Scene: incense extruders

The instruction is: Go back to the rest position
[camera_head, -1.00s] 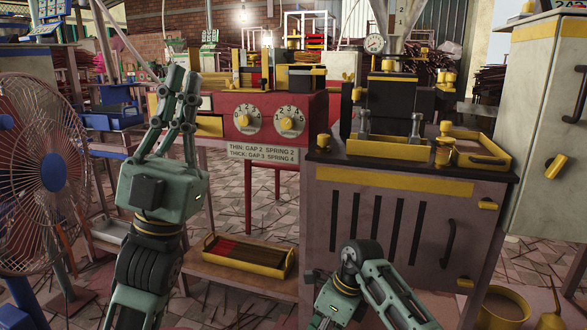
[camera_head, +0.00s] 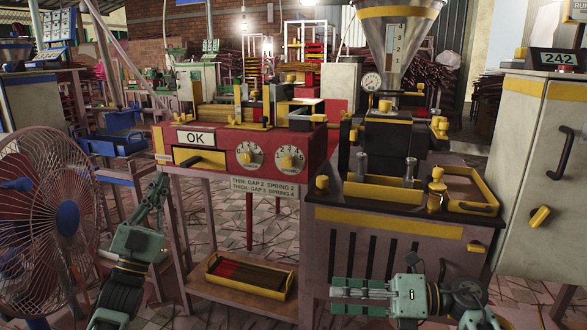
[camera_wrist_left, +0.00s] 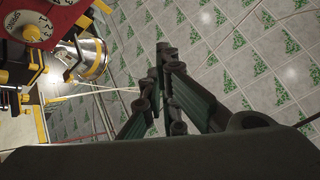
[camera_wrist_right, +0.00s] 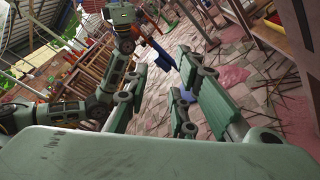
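My left gripper (camera_head: 160,184) is in front of the left part of the red machine, fingers pointing up. In the left wrist view its fingers (camera_wrist_left: 163,55) come together at the tips with nothing between them, over tiled floor. My right gripper (camera_head: 336,289) is low in front of the dark cabinet, fingers pointing left. In the right wrist view its fingers (camera_wrist_right: 163,68) stand apart with nothing held between them. Neither gripper visibly touches anything.
The red machine (camera_head: 215,175) shows an OK sign and two dials. The extruder cabinet (camera_head: 350,235) carries a steel hopper (camera_head: 392,45) and a yellow tray (camera_head: 480,205). A fan (camera_head: 30,235) stands at left. A low shelf holds a yellow-rimmed stick tray (camera_head: 282,292). A grey cabinet (camera_head: 508,185) is at right.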

